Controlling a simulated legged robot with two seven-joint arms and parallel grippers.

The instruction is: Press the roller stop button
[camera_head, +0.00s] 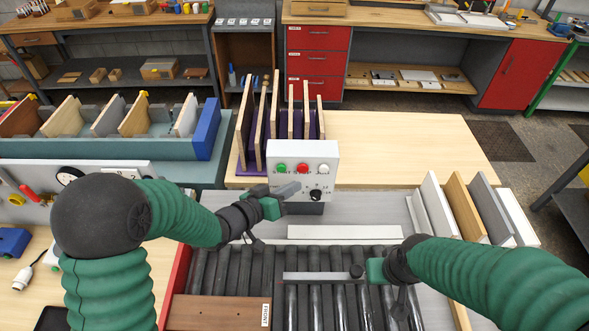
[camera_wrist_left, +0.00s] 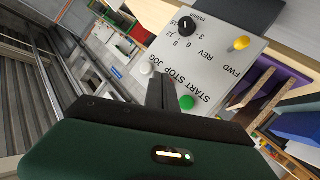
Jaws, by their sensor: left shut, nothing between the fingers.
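The grey control box (camera_head: 275,150) stands behind the roller conveyor. Its face has a green button (camera_head: 281,168), the red stop button (camera_head: 302,168), a white button (camera_head: 323,168) and a black knob (camera_head: 316,194). My left gripper (camera_head: 294,189) is shut and empty in front of the lower face. In the left wrist view its fingers (camera_wrist_left: 160,92) point at the panel between the green (camera_wrist_left: 187,102) and white (camera_wrist_left: 147,67) buttons; the red button is hidden there. I cannot tell if they touch it. My right gripper (camera_head: 358,272) is over the rollers; its jaw state is unclear.
A brown board (camera_head: 215,312) with a label lies on the rollers (camera_head: 265,268). A grey bar (camera_head: 318,278) lies at my right gripper. Upright boards stand in a purple rack (camera_head: 312,128) behind the box and in a group (camera_head: 470,210) at right.

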